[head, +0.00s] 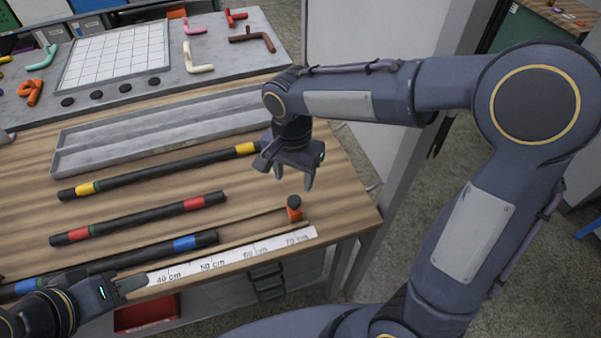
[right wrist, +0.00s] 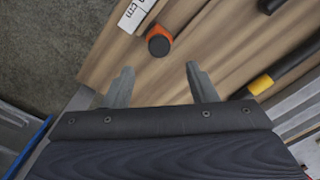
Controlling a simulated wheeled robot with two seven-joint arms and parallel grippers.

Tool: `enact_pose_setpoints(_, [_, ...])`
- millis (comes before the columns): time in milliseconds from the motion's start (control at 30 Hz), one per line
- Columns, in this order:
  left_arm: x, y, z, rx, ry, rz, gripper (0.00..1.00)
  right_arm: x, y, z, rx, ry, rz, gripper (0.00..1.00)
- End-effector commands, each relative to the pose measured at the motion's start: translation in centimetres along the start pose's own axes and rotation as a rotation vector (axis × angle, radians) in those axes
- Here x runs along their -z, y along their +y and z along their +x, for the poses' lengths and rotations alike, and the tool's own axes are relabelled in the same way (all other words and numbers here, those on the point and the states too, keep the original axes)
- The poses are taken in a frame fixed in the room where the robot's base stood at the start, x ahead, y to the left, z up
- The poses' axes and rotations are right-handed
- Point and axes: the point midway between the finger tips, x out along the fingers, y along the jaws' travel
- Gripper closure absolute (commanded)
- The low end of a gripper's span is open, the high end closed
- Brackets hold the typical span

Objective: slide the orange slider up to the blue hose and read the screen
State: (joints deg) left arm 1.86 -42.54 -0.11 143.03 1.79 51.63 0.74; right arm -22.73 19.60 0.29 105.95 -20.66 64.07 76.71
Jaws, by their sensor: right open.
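The orange slider (head: 294,209), with a black knob on top, stands near the 70 cm mark of the white ruler (head: 212,264). It also shows in the right wrist view (right wrist: 154,31), just ahead of the fingers. The dark hose with blue bands (head: 185,243) lies left of the slider, with a clear gap between its right end and the slider. My right gripper (head: 294,178) is open and empty above the table, behind the slider; its fingers show in the right wrist view (right wrist: 161,86). My left gripper (head: 138,285) is by the ruler's left end; its jaw opening is unclear. I see no screen.
A red-banded hose (head: 140,218) and a yellow-banded hose (head: 165,171) lie farther back. Behind them are a long grey tray (head: 75,172) and a grey board with a white grid (head: 115,55) and coloured pieces. The table's right edge is close to the slider.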

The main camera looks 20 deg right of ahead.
Motion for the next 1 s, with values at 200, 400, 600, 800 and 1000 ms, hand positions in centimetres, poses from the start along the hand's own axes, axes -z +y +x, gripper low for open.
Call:
enact_pose_setpoints(200, [-0.1,-0.1,0.1,0.0,0.0,0.0,0.64,0.0,0.1,2.9,-0.006,-0.002,0.001,0.48])
enact_pose_setpoints(400, [-0.1,-0.1,0.1,0.0,0.0,0.0,0.64,0.0,0.1,6.0,-0.005,-0.001,0.0,0.48])
enact_pose_setpoints(600, [-0.1,-0.1,0.2,0.0,0.0,0.0,0.64,0.0,0.1,7.5,-0.002,-0.001,0.002,0.48])
enact_pose_setpoints(800, [-0.1,-0.1,0.2,0.0,0.0,0.0,0.64,0.0,0.0,7.7,-0.001,0.0,0.001,0.48])
enact_pose_setpoints(1000, [-0.1,-0.1,0.2,0.0,0.0,0.0,0.64,0.0,0.0,7.6,0.0,0.0,0.001,0.65])
